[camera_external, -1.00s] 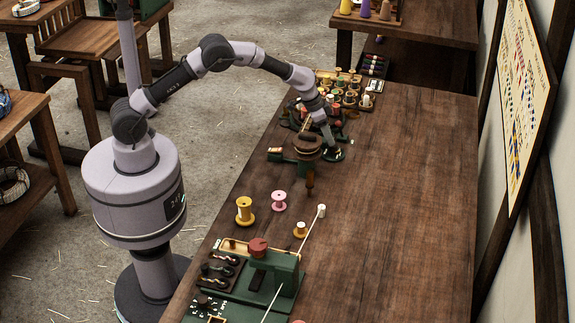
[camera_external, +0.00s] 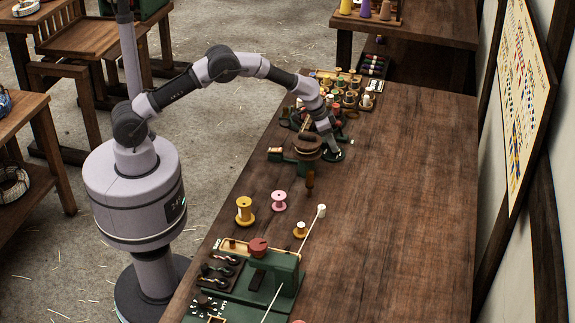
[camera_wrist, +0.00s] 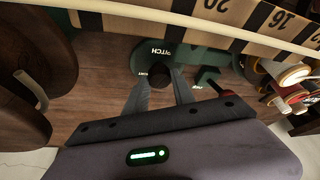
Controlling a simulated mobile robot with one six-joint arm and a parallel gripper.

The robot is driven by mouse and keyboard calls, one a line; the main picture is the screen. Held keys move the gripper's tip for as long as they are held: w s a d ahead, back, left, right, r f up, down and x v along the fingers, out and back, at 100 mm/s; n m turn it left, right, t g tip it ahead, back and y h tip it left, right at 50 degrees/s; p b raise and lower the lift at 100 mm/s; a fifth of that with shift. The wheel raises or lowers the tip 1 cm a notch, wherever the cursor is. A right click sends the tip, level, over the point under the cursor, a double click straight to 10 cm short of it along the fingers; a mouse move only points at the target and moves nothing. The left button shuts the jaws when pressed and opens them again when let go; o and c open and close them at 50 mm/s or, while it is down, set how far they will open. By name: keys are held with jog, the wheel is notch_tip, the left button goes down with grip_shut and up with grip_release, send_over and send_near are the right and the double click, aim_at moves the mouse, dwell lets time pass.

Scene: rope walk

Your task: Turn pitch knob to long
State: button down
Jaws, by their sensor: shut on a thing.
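The dark round pitch knob (camera_wrist: 159,74) sits on a green plate (camera_wrist: 143,57) lettered "PITCH", near the top middle of the wrist view. Smaller white labels flank the knob; the right one looks like "LONG" and the left one is only partly legible. My gripper (camera_wrist: 160,84) is shut on the knob, one finger on each side. Which way the knob points cannot be made out. In the external view my gripper (camera_external: 332,146) reaches down to the small green base at the right of the winding machine (camera_external: 306,150), and hides the knob.
A numbered striped scale (camera_wrist: 255,20) crosses the top of the wrist view, with brown wooden discs (camera_wrist: 25,95) at left and bobbins (camera_wrist: 293,76) at right. Spools (camera_external: 245,211) and a green device with a red knob (camera_external: 258,246) stand nearer. The bench's right side is clear.

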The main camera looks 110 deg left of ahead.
jog(key=shift+d+r+n+y+p, duration=0.15)
jog(key=shift+n+y+p, duration=0.15)
jog(key=shift+n+p, duration=0.55)
jog(key=shift+f+n+g+y, duration=0.2)
jog(key=shift+n+g+y, duration=0.2)
jog(key=shift+n, duration=0.85)
jog(key=c, duration=1.1)
grip_release()
jog(key=shift+o, duration=0.2)
